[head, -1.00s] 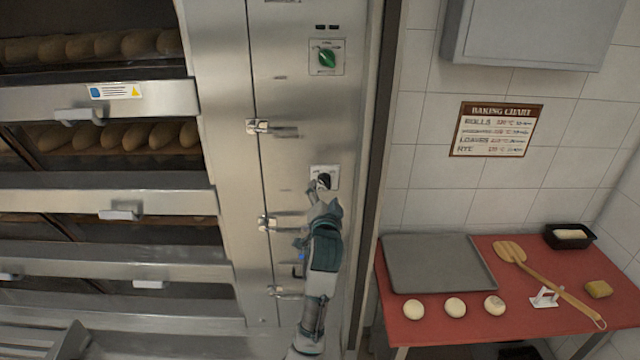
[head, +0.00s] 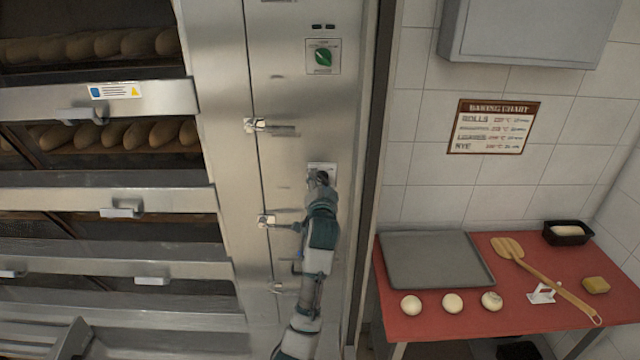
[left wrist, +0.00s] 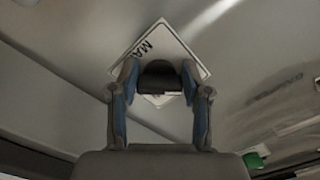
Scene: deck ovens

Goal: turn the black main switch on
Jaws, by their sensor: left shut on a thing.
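The black main switch (left wrist: 158,78) sits on a white plate (left wrist: 178,38) with letters starting "MA", seen tilted in the left wrist view. In the head view its plate (head: 323,168) is on the steel panel, and my left gripper (head: 319,182) covers most of the knob. My left gripper (left wrist: 160,85) is shut on the black knob, with one finger on each side of it. My right gripper is in neither view.
A green knob (head: 323,57) on its own plate is higher on the panel. Door latches (head: 268,127) stick out to the left of my arm. Deck ovens with loaves (head: 120,133) fill the left. A red table (head: 470,315) with a grey tray (head: 437,262) stands at the right.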

